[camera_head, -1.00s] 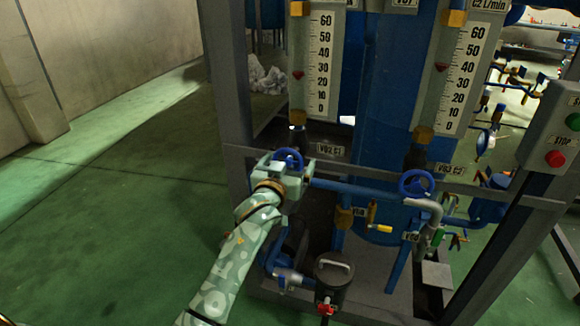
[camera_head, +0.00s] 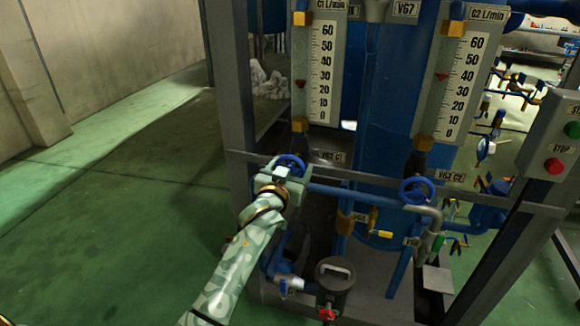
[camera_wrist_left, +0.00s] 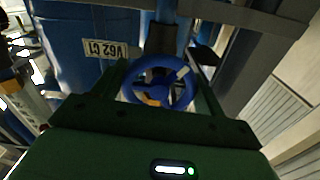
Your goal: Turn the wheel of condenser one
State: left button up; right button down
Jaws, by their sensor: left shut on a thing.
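The blue wheel of condenser one (camera_head: 290,164) sits on the frame's cross rail, below the left C1 flow gauge. It also shows in the left wrist view (camera_wrist_left: 159,82), beside a label (camera_wrist_left: 105,48) reading V62 C1. My left gripper (camera_head: 284,174) is at this wheel. In the left wrist view its two fingers (camera_wrist_left: 160,85) stand one on each side of the wheel and it is shut on the rim. The gripper body hides part of the wheel in the head view.
A second blue wheel (camera_head: 416,190) is to the right on the same rail. Gauges C1 (camera_head: 322,70) and C2 (camera_head: 467,80) stand above. A control box with a red stop button (camera_head: 553,166) is at right. The green floor at left is clear.

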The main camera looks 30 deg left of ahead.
pick_arm(q)
jog(key=m+p, duration=0.2)
jog(key=m, duration=0.1)
jog(key=shift+r, duration=0.15)
jog(key=shift+m+p, duration=0.65)
jog(key=shift+m, duration=0.55)
pick_arm(e)
jog(key=shift+w+r, duration=0.35)
jog(key=shift+r, duration=0.55)
jog(key=shift+w+r, duration=0.35)
jog(key=shift+r, duration=0.55)
pick_arm(q)
jog(key=o, duration=1)
jog(key=s+d+p, duration=0.1)
jog(key=s, duration=0.4)
jog(key=s+d+p, duration=0.1)
jog(key=s, duration=0.4)
jog(key=s+p, duration=0.2)
jog(key=s, duration=0.4)
jog(key=shift+s+d, duration=0.1)
jog(key=shift+d, duration=0.3)
pick_arm(e)
jog(key=r, duration=0.2)
jog(key=w+r, duration=0.1)
jog(key=shift+r+t, duration=0.3)
jog(key=shift+r, duration=0.05)
pick_arm(q)
jog(key=shift+f, duration=0.25)
